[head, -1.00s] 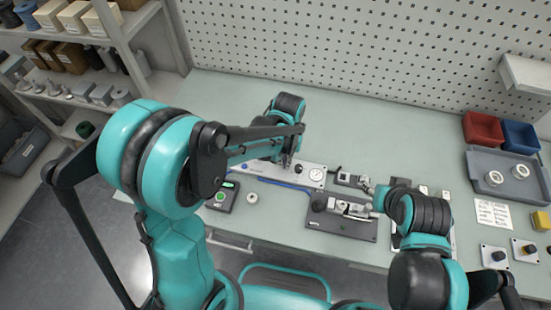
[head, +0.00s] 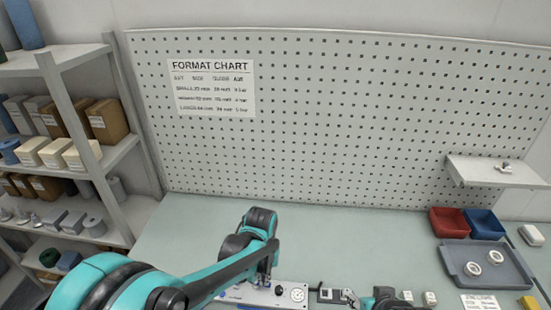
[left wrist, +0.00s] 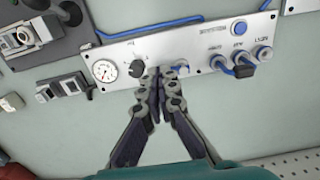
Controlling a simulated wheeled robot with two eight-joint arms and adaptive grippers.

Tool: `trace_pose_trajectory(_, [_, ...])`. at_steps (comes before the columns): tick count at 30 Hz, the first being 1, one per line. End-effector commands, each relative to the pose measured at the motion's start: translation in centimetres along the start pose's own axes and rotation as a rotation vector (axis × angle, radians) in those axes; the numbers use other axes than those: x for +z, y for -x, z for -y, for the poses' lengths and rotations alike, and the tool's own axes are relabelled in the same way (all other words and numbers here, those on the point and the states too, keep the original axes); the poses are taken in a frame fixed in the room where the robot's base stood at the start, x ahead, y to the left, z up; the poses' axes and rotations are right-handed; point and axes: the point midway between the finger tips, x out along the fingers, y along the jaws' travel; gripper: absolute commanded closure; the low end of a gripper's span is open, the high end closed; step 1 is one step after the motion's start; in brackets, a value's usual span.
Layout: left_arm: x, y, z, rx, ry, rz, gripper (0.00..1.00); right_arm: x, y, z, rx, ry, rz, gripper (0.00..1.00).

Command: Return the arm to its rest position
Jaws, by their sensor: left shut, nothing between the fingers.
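My left arm comes in from the lower left of the head view, and its gripper (head: 267,283) hangs over the silver control panel (head: 250,294). In the left wrist view the left gripper (left wrist: 163,78) is shut and empty. Its fingertips meet at the lower edge of the panel (left wrist: 195,45), close to a black knob (left wrist: 137,66); I cannot tell if they touch it. My right gripper (head: 352,298) is small at the bottom edge of the head view, and its jaws are unclear.
The panel has a gauge (left wrist: 105,70) and blue hoses. A grey tray (head: 453,262) with two white rings, a red bin (head: 449,223) and a blue bin (head: 485,225) stand at right. Loaded shelves (head: 85,165) are at left. The back of the table (head: 340,235) is clear.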

Motion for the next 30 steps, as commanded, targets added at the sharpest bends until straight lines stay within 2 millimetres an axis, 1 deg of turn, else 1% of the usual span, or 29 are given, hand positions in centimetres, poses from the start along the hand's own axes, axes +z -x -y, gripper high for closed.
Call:
trace_pose_trajectory(4, [0.4, 0.7, 0.6, 0.005, 0.003, -0.024, 1.00, 0.2, -0.3, 0.0, 0.000, 0.000, 0.000, 0.60])
trace_pose_trajectory(7, [1.2, 2.0, 1.8, 0.014, 0.007, -0.079, 1.00, 0.6, -0.9, 0.0, 0.000, 0.000, 0.000, 0.60])
trace_pose_trajectory(12, [3.8, 4.5, 4.5, 0.027, 0.017, -0.223, 1.00, 1.5, -2.1, 0.0, 0.000, 0.000, 0.000, 0.60])
trace_pose_trajectory(16, [6.0, 5.7, 6.4, 0.027, 0.023, -0.339, 1.00, 2.2, -3.0, 0.0, 0.000, 0.000, 0.000, 0.60])
trace_pose_trajectory(21, [8.9, 6.0, 8.5, 0.015, 0.030, -0.483, 1.00, 2.9, -4.1, 0.0, 0.000, 0.000, 0.000, 0.60])
trace_pose_trajectory(24, [10.1, 5.9, 9.3, 0.004, 0.032, -0.548, 1.00, 3.2, -4.5, 0.0, 0.000, 0.000, 0.000, 0.60])
trace_pose_trajectory(30, [11.2, 5.7, 10.1, -0.010, 0.033, -0.615, 1.00, 3.5, -4.9, 0.0, 0.000, 0.000, 0.000, 0.60])
